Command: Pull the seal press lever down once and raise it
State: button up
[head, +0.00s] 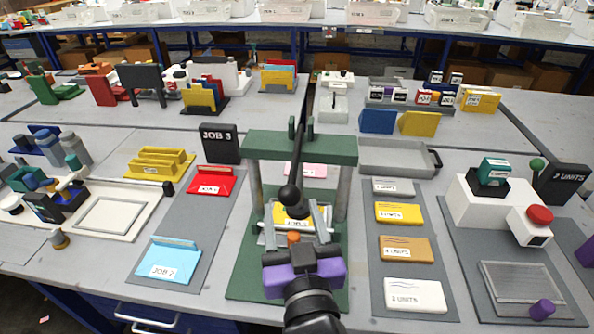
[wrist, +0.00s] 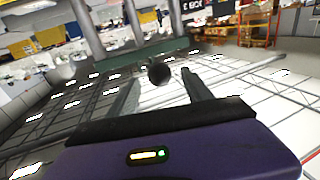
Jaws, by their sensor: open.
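The seal press has a green top beam (head: 325,150), grey posts and a green base (head: 243,265). Its dark lever (head: 297,160) slopes from above the beam toward me and ends in a black ball knob (head: 290,195). The knob also shows in the wrist view (wrist: 159,73), near the fingertips and roughly between them, with a gap on both sides. My gripper (head: 294,212) is open and empty, in front of the press with its fingers pointing toward it. A yellow labelled piece (head: 283,215) in the press is partly hidden behind my gripper.
A grey mat with blue (head: 165,260) and red (head: 210,182) job holders lies left of the press. A mat with several labelled cards (head: 405,250) lies right. Farther right stands a white device with a red button (head: 540,214). A grey tray (head: 395,157) sits behind.

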aim_at(286, 186)
jog(key=p+x, duration=0.1)
jog(key=x, duration=0.6)
jog(key=shift+w, duration=0.35)
jog(key=shift+a, duration=0.1)
grip_shut()
